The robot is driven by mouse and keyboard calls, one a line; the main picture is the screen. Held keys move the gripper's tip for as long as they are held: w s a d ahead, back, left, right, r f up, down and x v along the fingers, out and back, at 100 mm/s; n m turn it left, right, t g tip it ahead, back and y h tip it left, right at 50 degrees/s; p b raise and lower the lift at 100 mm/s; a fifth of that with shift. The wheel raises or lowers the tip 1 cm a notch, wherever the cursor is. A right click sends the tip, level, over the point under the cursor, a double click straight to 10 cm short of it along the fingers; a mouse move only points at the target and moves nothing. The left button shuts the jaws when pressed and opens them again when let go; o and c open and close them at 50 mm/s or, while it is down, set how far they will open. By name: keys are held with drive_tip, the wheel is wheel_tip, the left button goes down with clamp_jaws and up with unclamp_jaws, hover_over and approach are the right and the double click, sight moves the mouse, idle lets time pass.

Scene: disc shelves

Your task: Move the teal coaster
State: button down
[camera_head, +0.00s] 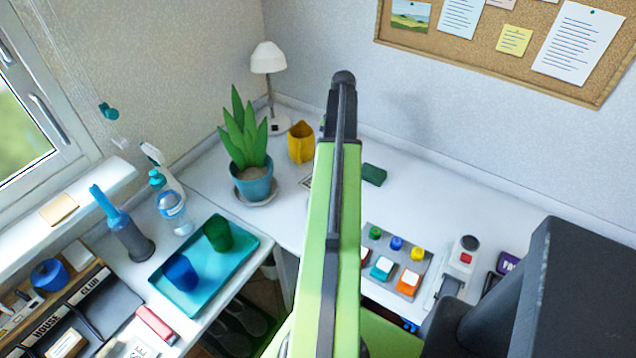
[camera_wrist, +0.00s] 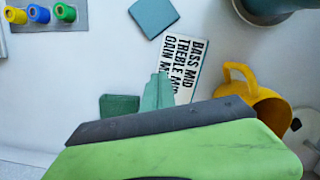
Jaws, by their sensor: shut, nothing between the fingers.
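The teal coaster (camera_wrist: 153,17) is a flat teal square lying on the white desk at the top of the wrist view, touching or very near the corner of a printed card (camera_wrist: 184,62). In the head view my arm hides it. My gripper (camera_wrist: 159,76) shows in the wrist view as two teal-green fingertips pressed together, with nothing between them. The fingertips appear over the card's lower left edge, below the coaster in the picture and apart from it. In the head view the fingertips are hidden behind my arm.
A dark green block (camera_wrist: 119,105) lies left of my fingertips; it also shows in the head view (camera_head: 373,174). A yellow mug (camera_wrist: 247,97) and a potted plant (camera_head: 254,180) stand nearby. A button panel (camera_head: 398,258) lies right of my arm. Desk between panel and coaster is clear.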

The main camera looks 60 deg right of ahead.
drive_tip(key=b+x, duration=1.1)
drive_tip(key=shift+d, duration=0.1)
drive_tip(key=a, duration=0.1)
drive_tip(key=a+p, duration=0.1)
drive_tip(key=s+a+r, duration=0.1)
drive_tip(key=shift+r, duration=0.1)
drive_tip(key=shift+a, duration=0.4)
drive_tip(key=a, duration=0.2)
drive_tip(key=s+a, duration=0.1)
drive_tip(key=a, duration=0.3)
drive_tip(key=shift+s+a, duration=0.15)
drive_tip(key=shift+s, duration=0.15)
